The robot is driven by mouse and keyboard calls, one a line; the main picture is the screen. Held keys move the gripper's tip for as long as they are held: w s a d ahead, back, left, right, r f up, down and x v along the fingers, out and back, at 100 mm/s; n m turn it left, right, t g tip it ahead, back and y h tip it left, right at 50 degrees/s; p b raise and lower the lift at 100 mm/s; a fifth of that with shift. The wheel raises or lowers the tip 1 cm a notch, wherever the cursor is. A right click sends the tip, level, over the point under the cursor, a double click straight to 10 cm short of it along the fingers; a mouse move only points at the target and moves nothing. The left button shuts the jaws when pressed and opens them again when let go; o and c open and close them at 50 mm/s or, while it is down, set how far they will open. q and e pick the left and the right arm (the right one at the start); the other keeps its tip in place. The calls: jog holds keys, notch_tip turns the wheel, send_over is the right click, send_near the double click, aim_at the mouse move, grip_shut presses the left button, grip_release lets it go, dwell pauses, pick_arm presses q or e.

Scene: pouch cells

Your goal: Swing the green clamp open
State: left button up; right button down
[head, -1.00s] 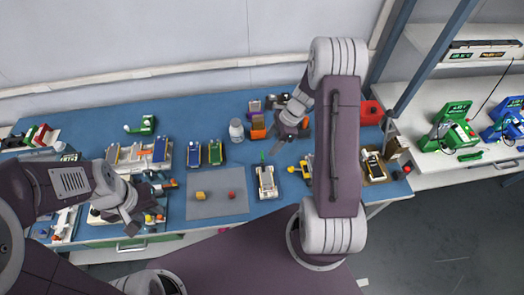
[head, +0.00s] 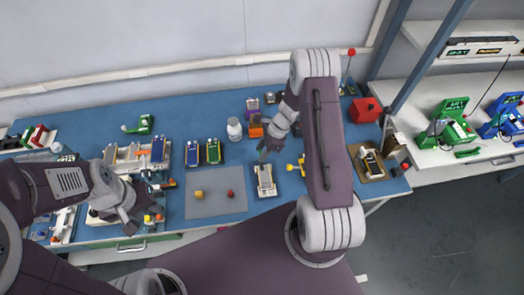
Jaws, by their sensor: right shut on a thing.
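A small pale fixture (head: 265,181) with a grey pouch cell on it stands on the blue bench, right of the grey mat. The green clamp is at its back end, mostly hidden now by my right gripper (head: 264,155). My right gripper reaches down there from behind and is shut on the green clamp. How far the clamp is swung cannot be made out. My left gripper (head: 130,224) is over the bench's front left, away from the fixture; its jaws are too small to read.
The grey mat (head: 215,207) holds a yellow block (head: 198,195) and a red piece (head: 230,194). A yellow tool (head: 297,166) lies right of the fixture. A white jar (head: 234,129) and a red box (head: 364,110) stand behind. Two blue cells are in trays at the left.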

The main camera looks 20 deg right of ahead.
jog(key=n+g, duration=0.1)
jog(key=n, duration=0.1)
jog(key=shift+w+n+p, duration=0.15)
jog(key=shift+n+p, duration=0.15)
jog(key=shift+p, duration=0.05)
jog(key=n+g, duration=0.1)
jog(key=n, duration=0.1)
jog(key=shift+w+n, duration=0.1)
jog(key=shift+n, duration=0.3)
jog(key=n+g+b, duration=0.1)
jog(key=n, duration=0.2)
jog(key=shift+w+n+h+b, duration=0.1)
jog(key=shift+n+h+b, duration=0.2)
jog(key=shift+b, duration=0.05)
jog(key=n+g+b, duration=0.1)
jog(key=n, duration=0.2)
jog(key=shift+n+h, duration=0.3)
jog(key=shift+h, duration=0.1)
jog(key=n+h, duration=0.1)
jog(key=n, duration=0.1)
jog(key=n+g+b, duration=0.1)
jog(key=n, duration=0.2)
jog(key=shift+w+a+r+h, duration=0.1)
jog(key=shift+w+a+h, duration=0.05)
jog(key=shift+h, duration=0.25)
jog(key=c, duration=0.9)
grip_release()
